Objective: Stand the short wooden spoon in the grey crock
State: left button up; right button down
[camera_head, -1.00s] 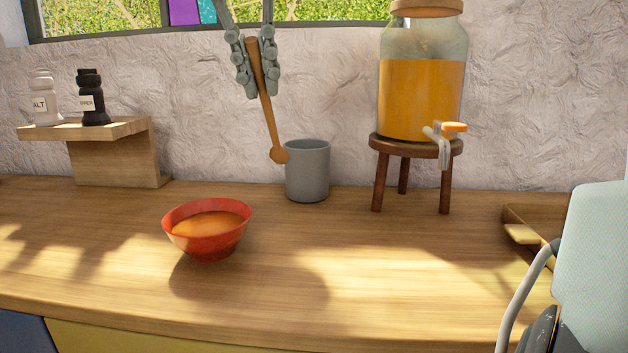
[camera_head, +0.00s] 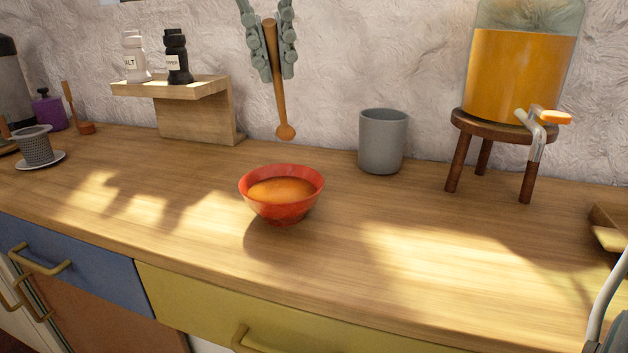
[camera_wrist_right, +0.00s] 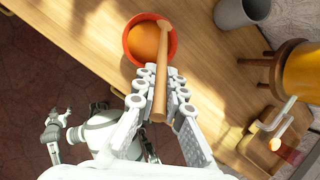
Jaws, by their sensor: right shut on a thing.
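My right gripper (camera_head: 272,72) is shut on the short wooden spoon (camera_head: 280,105). The spoon hangs nearly upright, with its round end down. In the head view that end shows above the red bowl and left of the grey crock (camera_head: 382,142), apart from it. The crock stands upright on the counter; its inside is mostly hidden. In the right wrist view the spoon (camera_wrist_right: 160,75) lies between the fingers (camera_wrist_right: 158,112), and the crock (camera_wrist_right: 240,12) is at the top right. A small jointed part low on the left there may be my left gripper (camera_wrist_right: 55,128); its fingers are unclear.
A red bowl (camera_head: 282,205) of orange liquid stands in front. A juice dispenser (camera_head: 520,75) on a stool (camera_head: 500,128) is right of the crock. Two shakers stand on a wooden shelf (camera_head: 170,88). The counter (camera_head: 200,205) is clear around the bowl.

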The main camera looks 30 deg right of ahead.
pick_arm(q)
jog(key=shift+s+f, duration=0.15)
jog(key=shift+f, duration=0.6)
jog(key=shift+s+f, duration=0.1)
jog(key=shift+f, duration=0.65)
pick_arm(e)
jog(key=d+f, duration=1)
jog(key=f, duration=0.1)
jog(key=shift+f+n, duration=0.15)
jog(key=shift+n, duration=0.15)
jog(key=shift+s+d+f, duration=0.1)
jog(key=shift+f, duration=0.05)
jog(key=c, duration=1.7)
grip_release()
pick_arm(q)
jog(key=shift+w+r, duration=0.15)
jog(key=shift+r, duration=0.55)
pick_arm(e)
jog(key=shift+o, duration=0.5)
